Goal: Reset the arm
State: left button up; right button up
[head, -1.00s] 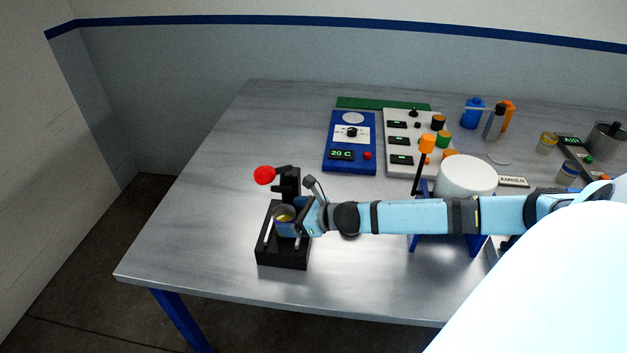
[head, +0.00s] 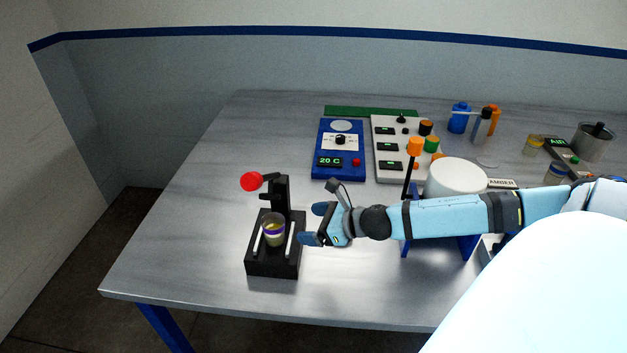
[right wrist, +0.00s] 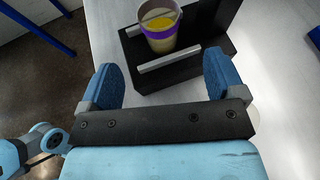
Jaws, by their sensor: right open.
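My right gripper (head: 314,224) is open and empty, just right of a black stand (head: 272,266) near the table's front left. In the right wrist view its two blue fingers (right wrist: 160,80) are spread wide apart. A small cup (head: 273,232) with a purple band and yellow contents stands upright in the stand, between two pale bars. The cup (right wrist: 159,36) lies beyond the fingertips in the right wrist view, clear of both. My left gripper is not in view.
Behind the arm are a blue panel (head: 338,150) reading 20 C, a grey control panel (head: 391,165) and a white drum (head: 455,180) on a blue frame. Bottles and cups stand at the back right. The table's left side (head: 195,215) is clear.

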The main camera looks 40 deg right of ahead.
dwell(0.3)
jog(key=s+a+f+m+g+h, duration=0.1)
jog(key=s+a+f+m+h, duration=0.25)
jog(key=m, duration=0.65)
jog(key=s+a+m+h, duration=0.2)
jog(key=s+a+m, duration=0.3)
jog(key=m, duration=0.5)
jog(key=s+a+m+g, duration=0.35)
jog(key=s+m, duration=0.35)
jog(key=m, duration=0.3)
jog(key=s+a+m+g, duration=0.35)
jog(key=s+m, duration=0.35)
jog(key=m, duration=0.3)
jog(key=w+a+f+t+y, duration=0.1)
jog(key=w+a+f+t, duration=0.1)
jog(key=f, duration=0.3)
jog(key=w+a+f+n+t+y+p, duration=0.1)
jog(key=w+a+f+t+y, duration=0.1)
jog(key=f, duration=0.4)
jog(key=w+a+t, duration=0.1)
jog(key=a+t, duration=0.1)
jog(key=shift+w+f+t, duration=0.3)
